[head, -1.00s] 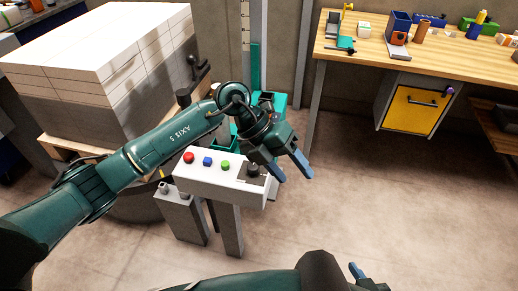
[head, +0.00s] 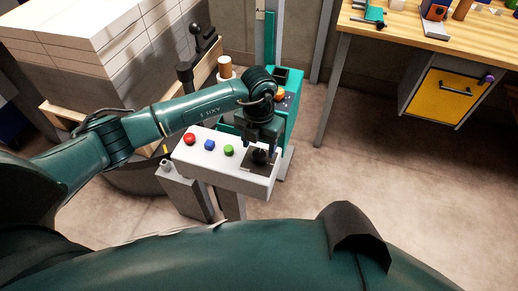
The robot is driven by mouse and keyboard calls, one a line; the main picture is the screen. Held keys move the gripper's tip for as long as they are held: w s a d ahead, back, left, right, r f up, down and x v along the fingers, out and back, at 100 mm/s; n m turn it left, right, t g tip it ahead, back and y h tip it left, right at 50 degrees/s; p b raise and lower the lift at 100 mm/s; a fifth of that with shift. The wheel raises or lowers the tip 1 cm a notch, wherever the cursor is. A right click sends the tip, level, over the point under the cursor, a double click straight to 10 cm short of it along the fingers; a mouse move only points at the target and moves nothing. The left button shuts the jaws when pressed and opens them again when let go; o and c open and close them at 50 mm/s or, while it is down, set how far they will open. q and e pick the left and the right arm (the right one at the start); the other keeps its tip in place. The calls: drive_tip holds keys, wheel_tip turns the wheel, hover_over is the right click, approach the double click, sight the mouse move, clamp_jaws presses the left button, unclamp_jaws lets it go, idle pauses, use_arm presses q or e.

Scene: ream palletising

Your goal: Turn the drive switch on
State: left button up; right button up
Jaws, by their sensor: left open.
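A white control box (head: 205,166) on a grey post stands in the middle of the head view. Its top carries a red button (head: 190,139), a blue button (head: 210,145), a green button (head: 229,150) and a dark switch (head: 260,156) on a dark plate at the right end. My left gripper (head: 267,150) points down over the switch and partly hides it. Its jaws are open; I cannot tell whether they touch the switch. My right arm crosses the bottom of the view, and its gripper is out of view.
A stack of white-topped reams (head: 70,30) on a wooden pallet stands at the upper left. A teal machine (head: 287,120) stands just behind the box. A wooden workbench (head: 470,38) with a yellow-fronted cabinet (head: 440,97) is at the upper right. The floor at right is clear.

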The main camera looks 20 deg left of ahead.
sight(259, 157)
use_arm(q)
drive_tip(key=shift+f, duration=1.4)
drive_tip(key=shift+c, duration=0.4)
drive_tip(key=c, duration=0.9)
